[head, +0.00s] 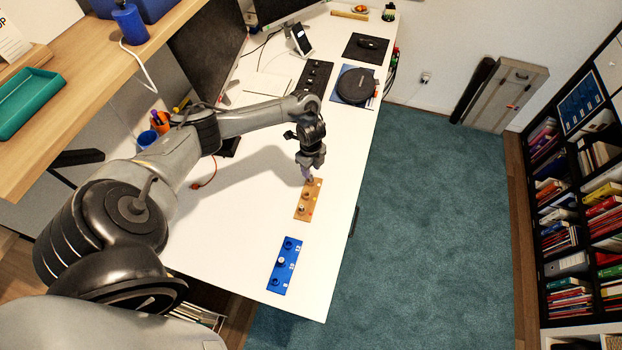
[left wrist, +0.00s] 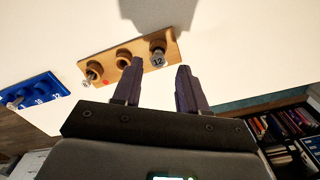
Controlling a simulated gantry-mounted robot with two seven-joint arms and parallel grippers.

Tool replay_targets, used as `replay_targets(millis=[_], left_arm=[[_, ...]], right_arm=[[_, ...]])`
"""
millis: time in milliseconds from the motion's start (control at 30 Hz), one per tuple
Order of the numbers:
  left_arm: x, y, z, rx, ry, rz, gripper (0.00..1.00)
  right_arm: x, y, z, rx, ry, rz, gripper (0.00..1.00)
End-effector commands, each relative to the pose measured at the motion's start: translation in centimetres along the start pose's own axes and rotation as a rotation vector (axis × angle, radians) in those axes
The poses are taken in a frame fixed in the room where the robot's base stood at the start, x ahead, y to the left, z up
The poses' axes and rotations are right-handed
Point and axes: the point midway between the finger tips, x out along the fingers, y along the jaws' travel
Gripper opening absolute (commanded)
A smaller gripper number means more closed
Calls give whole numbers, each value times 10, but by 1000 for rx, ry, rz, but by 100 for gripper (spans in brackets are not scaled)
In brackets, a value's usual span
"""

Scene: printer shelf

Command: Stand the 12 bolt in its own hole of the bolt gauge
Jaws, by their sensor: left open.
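An orange-brown block (head: 313,200) with three round sockets lies on the white table. In the left wrist view the block (left wrist: 107,53) holds a grey bolt marked 12 (left wrist: 158,60) in its right socket. Another small bolt (left wrist: 90,75) stands in its left socket; the middle socket looks empty. A blue block (head: 279,275) with white markings, which looks like the bolt gauge, lies nearer, with a pale bolt head (head: 281,262) at its middle. My left gripper (head: 309,179) is open over the orange block's far end. Its fingertips (left wrist: 160,66) flank the 12 bolt in the wrist view, apparently not touching it.
The table (head: 250,225) is clear around both blocks. A dark round device (head: 355,85), a black mouse mat (head: 366,48) and a black keypad-like strip (head: 315,78) lie farther back. A wooden shelf (head: 90,65) overhangs at left.

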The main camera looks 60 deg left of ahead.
Motion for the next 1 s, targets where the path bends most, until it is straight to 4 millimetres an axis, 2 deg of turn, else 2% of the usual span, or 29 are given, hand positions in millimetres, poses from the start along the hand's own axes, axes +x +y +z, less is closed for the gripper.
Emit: replay_targets(millis=[100, 300, 600, 900, 1000], left_arm=[[18, 2, -2, -1, 0, 4, 42], [38, 2, -2, 1, -1, 2, 42], [40, 2, -2, 2, -1, 0, 42], [40, 2, -2, 1, -1, 0, 0], [40, 2, -2, 1, -1, 0, 0]], right_arm=[[2, 0, 1, 0, 0, 0, 43], [5, -1, 2, 3, 1, -2, 43], [5, -2, 1, 9, 2, -7, 43], [5, -3, 1, 10, 2, -8, 43], [5, -3, 1, 9, 2, -8, 43]])
